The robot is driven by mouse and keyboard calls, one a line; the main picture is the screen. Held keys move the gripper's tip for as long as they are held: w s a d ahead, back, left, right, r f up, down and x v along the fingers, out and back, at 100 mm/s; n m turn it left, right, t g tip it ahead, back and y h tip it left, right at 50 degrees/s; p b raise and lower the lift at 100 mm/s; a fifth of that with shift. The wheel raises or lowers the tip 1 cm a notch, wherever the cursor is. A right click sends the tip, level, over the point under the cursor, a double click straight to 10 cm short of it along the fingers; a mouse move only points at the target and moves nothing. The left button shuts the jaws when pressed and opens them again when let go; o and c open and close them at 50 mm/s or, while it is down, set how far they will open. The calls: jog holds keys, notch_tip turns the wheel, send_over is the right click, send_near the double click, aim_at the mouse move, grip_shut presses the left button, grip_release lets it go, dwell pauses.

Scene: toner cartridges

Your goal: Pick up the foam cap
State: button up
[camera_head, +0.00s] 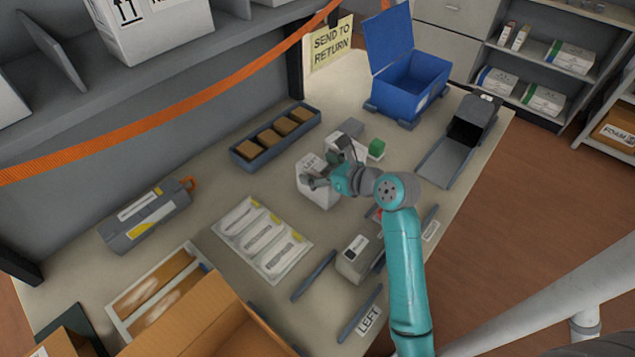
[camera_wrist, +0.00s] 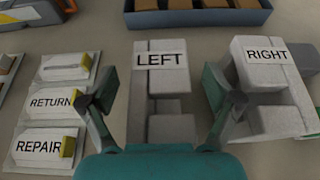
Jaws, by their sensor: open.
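Two pale grey notched foam caps stand side by side in the wrist view, one labelled LEFT (camera_wrist: 160,82) and one labelled RIGHT (camera_wrist: 259,75). My gripper (camera_wrist: 163,100) is open and empty. In that view its fingers frame the LEFT cap, one to each side; the right finger overlaps part of the RIGHT cap. I cannot tell the height gap. In the head view a pale foam cap (camera_head: 317,191) shows beneath and left of my gripper (camera_head: 324,166), and the arm hides part of the foam there.
A long tray (camera_head: 240,157) of brown blocks lies behind the caps. A blue bin (camera_head: 418,86) and a dark open chute (camera_head: 440,162) stand right.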

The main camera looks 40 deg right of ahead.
jog(key=c, duration=1)
